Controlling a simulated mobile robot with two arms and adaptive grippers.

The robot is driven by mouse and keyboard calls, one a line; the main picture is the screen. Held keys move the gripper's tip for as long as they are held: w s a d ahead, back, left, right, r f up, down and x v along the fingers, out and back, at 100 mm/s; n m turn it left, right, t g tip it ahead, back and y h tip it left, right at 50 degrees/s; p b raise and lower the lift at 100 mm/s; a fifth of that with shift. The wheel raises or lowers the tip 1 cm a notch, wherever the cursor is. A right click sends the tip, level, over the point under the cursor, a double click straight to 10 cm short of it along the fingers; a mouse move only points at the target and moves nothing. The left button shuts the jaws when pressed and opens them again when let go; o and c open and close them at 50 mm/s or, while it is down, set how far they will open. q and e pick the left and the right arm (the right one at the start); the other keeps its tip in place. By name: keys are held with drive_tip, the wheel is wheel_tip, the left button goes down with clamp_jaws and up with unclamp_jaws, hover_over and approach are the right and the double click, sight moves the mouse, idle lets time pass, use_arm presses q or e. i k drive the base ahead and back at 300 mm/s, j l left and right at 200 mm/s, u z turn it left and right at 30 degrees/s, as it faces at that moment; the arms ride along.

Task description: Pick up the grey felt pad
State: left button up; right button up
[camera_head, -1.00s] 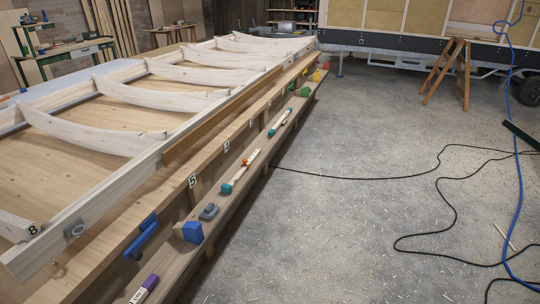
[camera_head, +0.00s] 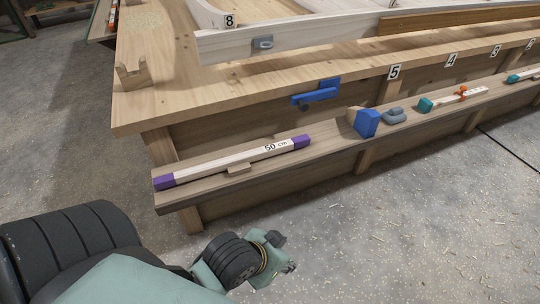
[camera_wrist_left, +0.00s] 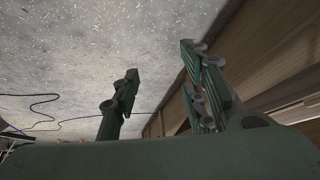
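A small grey-blue rounded item (camera_head: 394,115) lies on the low shelf, just right of a blue block (camera_head: 366,123). A grey piece (camera_head: 262,43) sits against the side of the pale beam on the bench. I cannot tell for certain which of these is the felt pad. My left gripper (camera_head: 283,252) is low over the floor, in front of the shelf and apart from both. In the left wrist view its fingers (camera_wrist_left: 159,62) stand apart with nothing between them. Neither grey item can be made out there. My right gripper is not in view.
The shelf (camera_head: 330,152) runs along the front of the wooden bench (camera_head: 190,75). It holds a purple-ended 50 cm stick (camera_head: 235,160) and a teal-ended piece (camera_head: 450,99). A blue clamp-like item (camera_head: 316,93) is on the bench side. The concrete floor (camera_head: 400,220) in front is clear but for shavings.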

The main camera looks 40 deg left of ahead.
sight(396, 115)
drive_tip(key=i+l, duration=0.3)
drive_tip(key=i, duration=0.25)
drive_tip(key=i+l, duration=0.35)
drive_tip(key=i, duration=0.15)
drive_tip(key=i+l, duration=0.3)
drive_tip(key=i, duration=0.25)
drive_tip(key=i+l, duration=0.35)
drive_tip(key=i, duration=0.15)
drive_tip(key=i+l, duration=0.3)
drive_tip(key=i, duration=0.25)
drive_tip(key=i+l, duration=0.35)
drive_tip(key=i, duration=0.2)
drive_tip(key=i+l+u, duration=0.1)
drive_tip(key=l+u, duration=0.15)
drive_tip(key=l, duration=0.5)
drive_tip(key=l+u, duration=0.25)
drive_tip(key=l, duration=0.45)
drive_tip(key=j+u, duration=0.15)
drive_tip(key=u, duration=2.35)
drive_tip(key=z, duration=1.25)
